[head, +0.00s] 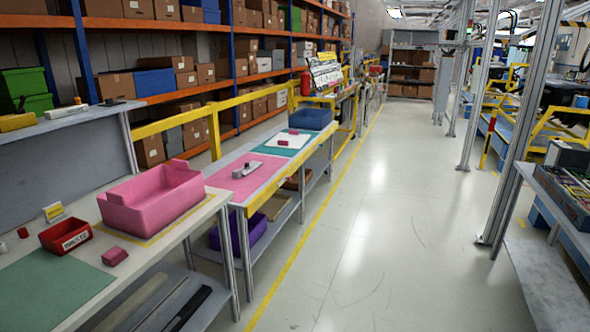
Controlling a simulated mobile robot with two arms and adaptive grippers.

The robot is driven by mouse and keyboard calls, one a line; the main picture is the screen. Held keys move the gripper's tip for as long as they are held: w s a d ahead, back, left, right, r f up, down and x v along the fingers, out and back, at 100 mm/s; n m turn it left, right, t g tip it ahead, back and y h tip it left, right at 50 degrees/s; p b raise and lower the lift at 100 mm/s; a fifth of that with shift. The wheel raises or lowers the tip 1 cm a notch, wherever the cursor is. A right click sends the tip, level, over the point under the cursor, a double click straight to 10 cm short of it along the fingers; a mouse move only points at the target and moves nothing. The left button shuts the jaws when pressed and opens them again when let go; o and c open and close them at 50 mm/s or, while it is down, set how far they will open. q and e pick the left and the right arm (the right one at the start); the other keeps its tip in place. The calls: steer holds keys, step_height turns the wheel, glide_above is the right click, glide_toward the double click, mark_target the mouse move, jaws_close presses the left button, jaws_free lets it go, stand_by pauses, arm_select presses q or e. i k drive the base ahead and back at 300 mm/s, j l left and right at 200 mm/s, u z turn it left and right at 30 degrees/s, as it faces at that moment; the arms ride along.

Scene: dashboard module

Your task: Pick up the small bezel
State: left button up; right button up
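None of the parts in the head view can be identified for certain as the small bezel. A small dark pink block (115,256) lies on the near table in front of the large pink bin. A grey elongated part (246,170) lies on the pink mat of the second table. Small pinkish pieces (283,142) lie on a white sheet (290,138) farther along that table. Neither of my grippers is in view.
The near table holds a pink bin (150,200), a red labelled tray (66,235) and a green mat (50,290). A blue bin (310,119) stands at the second table's far end. The aisle floor (380,230) right of the tables is clear. Metal posts (520,120) stand at right.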

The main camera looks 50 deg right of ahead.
mark_target(237, 173)
steer(key=z, duration=1.45)
steer(key=i+l+z, duration=0.15)
steer(key=i+z, duration=0.35)
steer(key=i, duration=0.55)
steer(key=i+u, duration=0.1)
steer(key=i, duration=0.5)
steer(key=i+l+u, duration=0.15)
steer(key=i, duration=0.4)
steer(key=i+l+u, duration=0.1)
steer(key=i, duration=0.5)
steer(key=l, duration=0.05)
